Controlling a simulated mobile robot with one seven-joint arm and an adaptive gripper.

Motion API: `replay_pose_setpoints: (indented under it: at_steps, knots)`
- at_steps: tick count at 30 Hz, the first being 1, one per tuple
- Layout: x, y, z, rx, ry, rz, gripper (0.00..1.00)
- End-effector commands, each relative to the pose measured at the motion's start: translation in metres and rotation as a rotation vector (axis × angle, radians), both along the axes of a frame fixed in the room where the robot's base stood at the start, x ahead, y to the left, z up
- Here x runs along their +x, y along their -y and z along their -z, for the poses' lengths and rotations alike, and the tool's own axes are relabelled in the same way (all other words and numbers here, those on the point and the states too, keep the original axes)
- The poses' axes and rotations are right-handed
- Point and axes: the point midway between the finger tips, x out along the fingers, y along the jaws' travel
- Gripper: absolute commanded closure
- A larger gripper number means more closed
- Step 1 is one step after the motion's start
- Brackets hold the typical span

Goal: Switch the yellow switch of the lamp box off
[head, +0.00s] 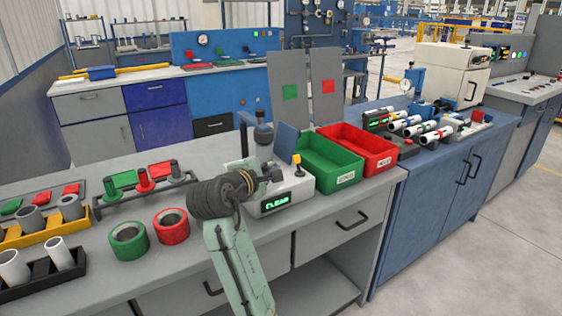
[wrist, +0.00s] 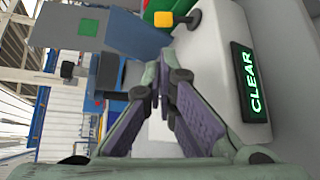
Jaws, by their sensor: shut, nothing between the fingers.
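A pale box (head: 290,192) with a lit green "CLEAR" display (head: 275,203) stands on the grey bench. A switch with a yellow tip (head: 297,160) rises from its top at the back right. In the wrist view the yellow tip (wrist: 163,19) and its dark lever show at the top, above the fingers, with the display (wrist: 251,82) at the right. My gripper (head: 280,173) is shut and empty over the left part of the box. Its fingertips (wrist: 165,85) meet in the wrist view, apart from the switch. My wrist hides part of the box.
A green bin (head: 330,180) and a red bin (head: 382,164) stand right of the box. A tilted blue panel (head: 287,139) stands behind it. Green and red rings (head: 129,241) (head: 171,226) lie to the left, near pipe holders (head: 40,270).

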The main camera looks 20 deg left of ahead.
Motion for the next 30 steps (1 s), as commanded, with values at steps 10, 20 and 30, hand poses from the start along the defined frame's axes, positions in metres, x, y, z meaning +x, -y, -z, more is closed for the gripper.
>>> replay_pose_setpoints:
  at_steps: [10,20,30]
  knots:
    - [0.03,0.001,0.007,-0.002,-0.003,0.0,1.0]
    - [0.083,0.003,0.021,0.0,-0.001,0.0,1.0]
    - [0.096,0.003,0.026,0.002,0.002,-0.003,1.0]
